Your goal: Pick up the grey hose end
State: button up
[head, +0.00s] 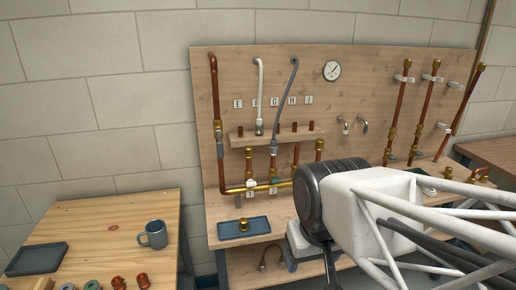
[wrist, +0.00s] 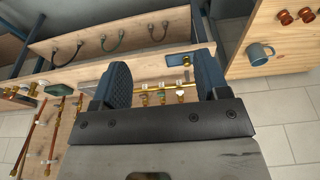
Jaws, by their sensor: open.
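The grey hose (head: 285,92) stands against the wooden board in the head view. It curves from a bent top down towards a fitting near the small ledge; I cannot tell which end is free. A white hose (head: 260,85) stands to its left. My gripper (wrist: 162,82) shows in the wrist view with its two dark blue fingers wide apart and nothing between them. Behind the gap is a brass pipe (wrist: 180,86) with valves. In the head view my arm is right of the hose, and the fingers cannot be made out. The grey hose is not clear in the wrist view.
A blue tray (head: 259,228) with a brass fitting lies on the bench below the pipes. Copper pipes (head: 398,110) stand at the right. A mug (head: 154,234) and a dark tray (head: 37,258) are on the left table. A narrow ledge (head: 245,140) crosses the board.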

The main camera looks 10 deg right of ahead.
jog(key=w+d+r+m, duration=0.1)
jog(key=w+r+m, duration=0.2)
jog(key=w, duration=0.4)
jog(key=w+r+m, duration=0.2)
jog(key=w+r, duration=0.1)
jog(key=w, duration=0.4)
jog(key=m+g, duration=0.3)
jog(key=m, duration=1.2)
send_over(273, 142)
notch_tip(273, 142, down, 4)
jog(key=shift+a+f, duration=0.1)
jog(key=shift+f, duration=0.1)
jog(key=shift+w+f+m, duration=0.2)
jog(key=shift+w+m, duration=0.2)
jog(key=shift+f, duration=1.3)
